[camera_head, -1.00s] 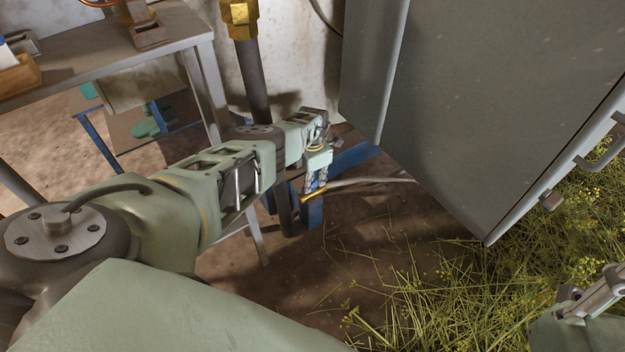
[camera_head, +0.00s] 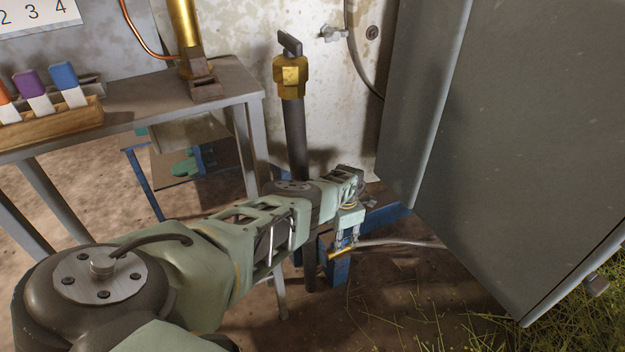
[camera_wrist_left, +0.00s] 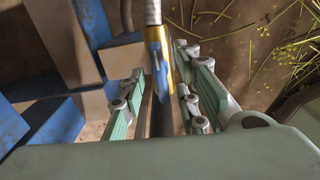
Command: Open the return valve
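A brass valve (camera_head: 291,75) with a dark grey lever on top stands on a dark upright pipe by the wall. A small brass fitting (camera_head: 337,254) sits low down at the end of a pale hose. In the left wrist view the brass fitting (camera_wrist_left: 155,36) carries a blue lever-like part (camera_wrist_left: 158,62). No label shows which is the return valve. My left gripper (camera_head: 346,240) is low at this fitting, its fingers apart on either side of it. I cannot tell whether they touch it. My right gripper is out of view.
A large grey cabinet (camera_head: 510,150) fills the right side. A blue support (camera_head: 385,215) is beside my left gripper. Cut herbs (camera_head: 430,325) lie on the floor at the lower right.

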